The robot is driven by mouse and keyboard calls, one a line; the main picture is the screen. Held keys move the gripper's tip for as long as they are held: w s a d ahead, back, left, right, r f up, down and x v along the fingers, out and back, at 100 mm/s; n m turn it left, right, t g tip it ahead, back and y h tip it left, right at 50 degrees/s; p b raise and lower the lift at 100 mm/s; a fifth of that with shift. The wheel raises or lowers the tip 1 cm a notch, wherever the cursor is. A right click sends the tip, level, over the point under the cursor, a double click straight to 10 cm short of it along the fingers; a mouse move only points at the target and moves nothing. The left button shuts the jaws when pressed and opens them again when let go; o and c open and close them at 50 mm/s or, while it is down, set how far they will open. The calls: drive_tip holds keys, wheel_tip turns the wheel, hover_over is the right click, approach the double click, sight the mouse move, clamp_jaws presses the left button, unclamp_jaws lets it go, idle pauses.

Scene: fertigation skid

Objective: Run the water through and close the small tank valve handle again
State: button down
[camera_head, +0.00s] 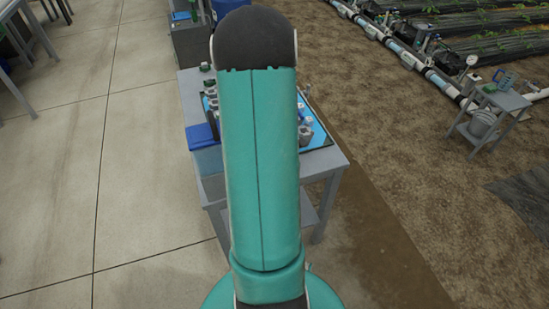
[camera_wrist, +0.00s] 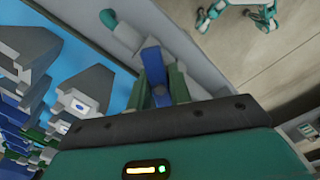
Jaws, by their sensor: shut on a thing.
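In the wrist view a blue lever-like handle (camera_wrist: 152,58) shows between the two green fingers of my gripper (camera_wrist: 158,82). My gripper is shut on this handle. A grey rounded fitting with a teal end (camera_wrist: 109,18) lies just beyond it, along the edge of the blue panel. I cannot tell from this view how far the handle is turned, and no water flow can be seen. In the head view my own arm hides my gripper and the handle.
The grey table (camera_head: 327,166) carries a blue board (camera_head: 320,136) with several fittings. Grey blocky parts (camera_wrist: 86,85) and blue and green parts crowd the left of the wrist view. A smaller side table (camera_head: 503,99) with a bucket stands at the right.

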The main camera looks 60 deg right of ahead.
drive_tip(key=n, duration=0.4)
drive_tip(key=shift+n, duration=0.4)
drive_tip(key=n, duration=0.3)
drive_tip(key=shift+n, duration=0.4)
drive_tip(key=c, duration=1.2)
unclamp_jaws()
drive_tip(key=shift+r, duration=0.1)
wheel_tip(320, 180, up, 10)
drive_tip(key=shift+f, duration=0.1)
